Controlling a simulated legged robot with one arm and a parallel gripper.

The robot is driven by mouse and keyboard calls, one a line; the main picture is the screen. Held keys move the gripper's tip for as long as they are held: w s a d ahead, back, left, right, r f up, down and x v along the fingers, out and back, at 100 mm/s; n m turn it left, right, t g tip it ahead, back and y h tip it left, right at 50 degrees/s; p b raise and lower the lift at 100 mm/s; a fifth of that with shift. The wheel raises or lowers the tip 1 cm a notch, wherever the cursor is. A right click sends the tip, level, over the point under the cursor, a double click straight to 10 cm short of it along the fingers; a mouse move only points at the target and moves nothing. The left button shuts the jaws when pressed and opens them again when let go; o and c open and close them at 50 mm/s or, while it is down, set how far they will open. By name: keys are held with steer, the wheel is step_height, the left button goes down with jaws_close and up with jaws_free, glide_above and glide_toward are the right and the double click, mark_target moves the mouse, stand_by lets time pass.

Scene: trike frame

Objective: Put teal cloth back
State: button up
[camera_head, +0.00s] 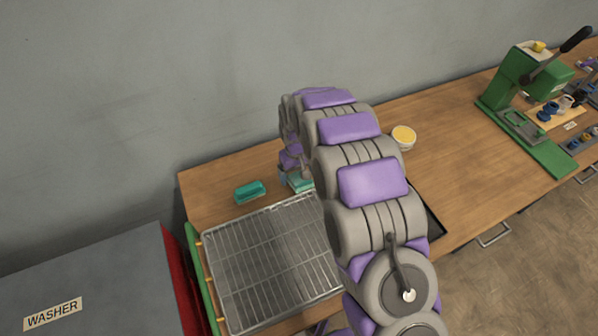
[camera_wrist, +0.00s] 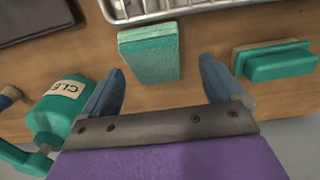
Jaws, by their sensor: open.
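A teal folded cloth (camera_wrist: 150,58) lies flat on the wooden bench beside the wire rack in the wrist view. In the head view a small part of the cloth (camera_head: 299,182) shows beside my arm, which hides the rest. My gripper (camera_wrist: 162,66) is open and empty. Its two blue-grey fingers stand apart on either side of the cloth's near end in the picture. I cannot tell its height above the bench.
A metal wire rack (camera_head: 270,262) lies in front of the cloth. A teal labelled bottle (camera_wrist: 58,108) lies close to my left finger. A dark tray (camera_wrist: 30,20) is at the upper left. A round yellow-topped tub (camera_head: 404,136) and green press (camera_head: 525,90) stand right.

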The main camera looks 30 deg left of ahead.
mark_target(299, 179)
steer(key=shift+a, duration=0.15)
steer(key=shift+d+r, duration=0.25)
steer(key=shift+r, duration=0.35)
step_height(299, 179, up, 12)
steer(key=p, duration=0.1)
steer(key=shift+d, duration=0.15)
steer(key=shift+s, duration=0.1)
